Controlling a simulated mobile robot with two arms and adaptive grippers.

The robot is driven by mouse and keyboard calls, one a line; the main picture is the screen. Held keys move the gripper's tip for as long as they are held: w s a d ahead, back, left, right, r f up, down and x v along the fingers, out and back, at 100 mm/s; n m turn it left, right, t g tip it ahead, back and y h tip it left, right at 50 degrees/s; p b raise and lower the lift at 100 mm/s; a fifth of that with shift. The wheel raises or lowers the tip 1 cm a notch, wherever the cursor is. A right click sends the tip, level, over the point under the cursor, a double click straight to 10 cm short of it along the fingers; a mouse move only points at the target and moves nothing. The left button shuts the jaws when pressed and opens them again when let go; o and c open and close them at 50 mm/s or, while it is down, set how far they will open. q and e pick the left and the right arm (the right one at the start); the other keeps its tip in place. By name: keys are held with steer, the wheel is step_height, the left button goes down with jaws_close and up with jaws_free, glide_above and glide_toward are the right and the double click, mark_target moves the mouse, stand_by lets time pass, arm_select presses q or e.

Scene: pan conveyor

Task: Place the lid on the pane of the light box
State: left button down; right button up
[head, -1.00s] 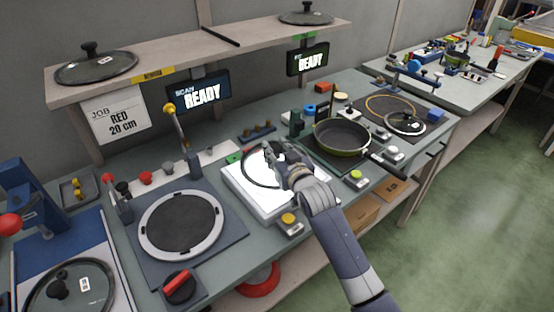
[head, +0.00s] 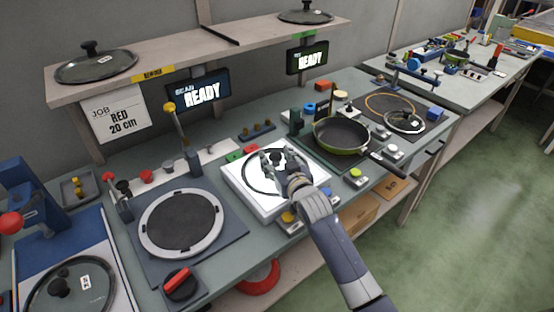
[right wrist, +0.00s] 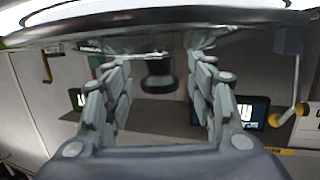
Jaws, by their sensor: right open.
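The glass lid (head: 249,177) has a dark rim and a black knob. It lies on the bright white pane of the light box (head: 254,206), near the middle of the bench. My right gripper (head: 274,157) is over the lid, its fingers spread around the knob. In the right wrist view, which looks upside down, the black knob (right wrist: 159,77) shows between the two open fingers (right wrist: 155,70) with gaps on both sides. The lid's rim and bright pane run along the top there. The gripper hides part of the lid in the head view. My left gripper is not in view.
A round plate fixture (head: 181,222) stands left of the light box, and a dark pan (head: 342,137) sits to its right. Other lids are on the shelf (head: 220,51) and at lower left (head: 72,290). Small buttons (head: 289,217) stand along the front edge.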

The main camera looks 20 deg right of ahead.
steer(key=shift+r, duration=0.15)
steer(key=a+v, duration=0.1)
steer(key=v, duration=1.1)
steer(key=shift+d, duration=0.45)
